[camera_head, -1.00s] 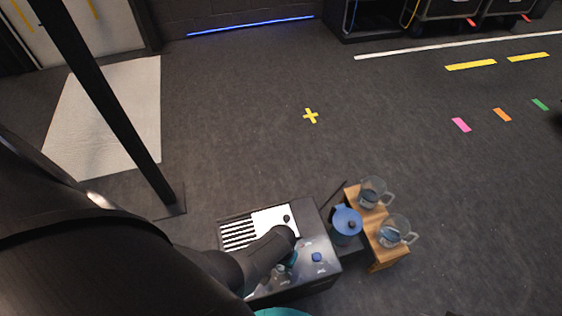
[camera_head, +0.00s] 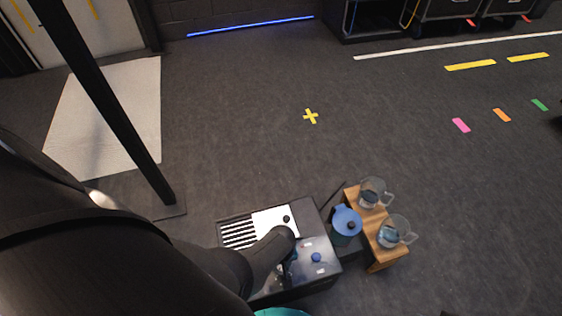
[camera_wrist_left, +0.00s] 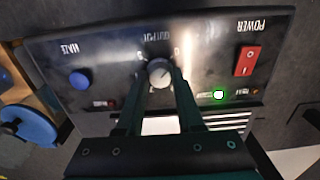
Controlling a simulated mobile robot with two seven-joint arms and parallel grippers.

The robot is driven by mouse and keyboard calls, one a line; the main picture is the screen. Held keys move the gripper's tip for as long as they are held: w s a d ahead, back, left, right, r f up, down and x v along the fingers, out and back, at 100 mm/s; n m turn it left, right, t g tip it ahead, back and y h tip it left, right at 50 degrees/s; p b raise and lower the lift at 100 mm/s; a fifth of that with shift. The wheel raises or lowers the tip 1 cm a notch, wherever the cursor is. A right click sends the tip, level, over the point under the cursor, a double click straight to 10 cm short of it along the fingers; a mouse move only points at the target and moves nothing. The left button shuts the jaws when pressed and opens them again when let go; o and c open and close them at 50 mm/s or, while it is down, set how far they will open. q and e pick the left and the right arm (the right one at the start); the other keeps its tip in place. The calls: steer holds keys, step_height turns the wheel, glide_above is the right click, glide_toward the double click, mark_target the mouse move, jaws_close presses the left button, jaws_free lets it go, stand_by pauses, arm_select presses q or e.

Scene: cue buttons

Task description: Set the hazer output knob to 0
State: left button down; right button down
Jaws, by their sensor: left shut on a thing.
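The hazer (camera_head: 312,272) is a dark box on the floor at the bottom middle of the head view. Its panel (camera_wrist_left: 110,62) fills the left wrist view, upside down. The grey output knob (camera_wrist_left: 159,72) sits under the OUTPUT label, with small marks around it. My left gripper (camera_wrist_left: 161,84) has its two fingers on either side of the knob and is shut on it. In the head view my left gripper (camera_head: 290,264) is largely hidden by its own arm. The exact knob setting is unclear. My right gripper does not show.
The panel has a blue HAZE button (camera_wrist_left: 79,80), a red POWER switch (camera_wrist_left: 248,60) and a lit green lamp (camera_wrist_left: 218,95). A blue-lidded jug (camera_head: 346,222) and a wooden stand (camera_head: 378,258) with two glass jugs are right of the hazer. Open floor lies beyond.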

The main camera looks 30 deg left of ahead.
mark_target(281, 267)
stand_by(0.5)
arm_select(q)
steer(key=c, duration=0.5)
jaws_free()
steer(key=shift+c, duration=0.2)
steer(key=shift+r, duration=0.1)
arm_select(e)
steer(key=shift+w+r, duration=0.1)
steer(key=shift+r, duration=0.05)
